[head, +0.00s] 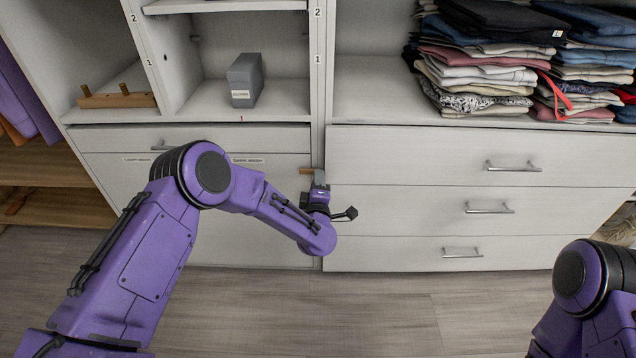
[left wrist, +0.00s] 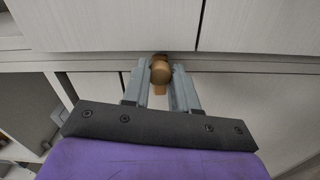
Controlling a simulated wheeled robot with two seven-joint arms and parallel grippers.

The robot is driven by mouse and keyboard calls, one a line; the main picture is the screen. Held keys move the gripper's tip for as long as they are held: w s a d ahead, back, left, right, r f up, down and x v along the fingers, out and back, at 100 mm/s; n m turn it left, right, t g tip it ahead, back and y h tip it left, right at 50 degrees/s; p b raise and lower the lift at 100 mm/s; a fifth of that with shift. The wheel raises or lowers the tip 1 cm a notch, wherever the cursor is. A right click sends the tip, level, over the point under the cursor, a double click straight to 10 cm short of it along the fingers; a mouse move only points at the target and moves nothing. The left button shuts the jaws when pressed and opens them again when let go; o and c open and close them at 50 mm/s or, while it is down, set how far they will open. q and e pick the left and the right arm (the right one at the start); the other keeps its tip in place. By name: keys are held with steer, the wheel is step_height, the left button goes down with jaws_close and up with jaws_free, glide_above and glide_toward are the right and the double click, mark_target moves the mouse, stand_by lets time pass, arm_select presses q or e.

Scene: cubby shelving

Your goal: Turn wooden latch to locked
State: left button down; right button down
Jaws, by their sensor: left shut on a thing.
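The wooden latch (head: 306,171) is a small tan-orange piece on the front of the cabinet, at the upright between the left door and the right drawers. In the head view it shows as a short bar pointing left from my gripper. In the left wrist view the latch (left wrist: 160,72) has a rounded knob between the two grey fingers. My left gripper (head: 319,178) is shut on the latch, and the fingers hide part of it in the head view. My right arm shows at the lower right; its gripper is out of the picture.
A labelled cabinet door (head: 125,180) lies left of the latch, and drawers with metal handles (head: 490,208) lie right of it. A grey box (head: 245,80) stands in a cubby above. Folded clothes (head: 480,60) are stacked at the upper right. The wooden floor (head: 380,310) in front is clear.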

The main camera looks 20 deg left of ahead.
arm_select(q)
steer(key=shift+f, duration=0.1)
steer(key=c, duration=0.9)
jaws_free()
steer(key=p+v, duration=0.1)
steer(key=v, duration=0.9)
steer(key=shift+s+p, duration=0.3)
steer(key=shift+p, duration=0.05)
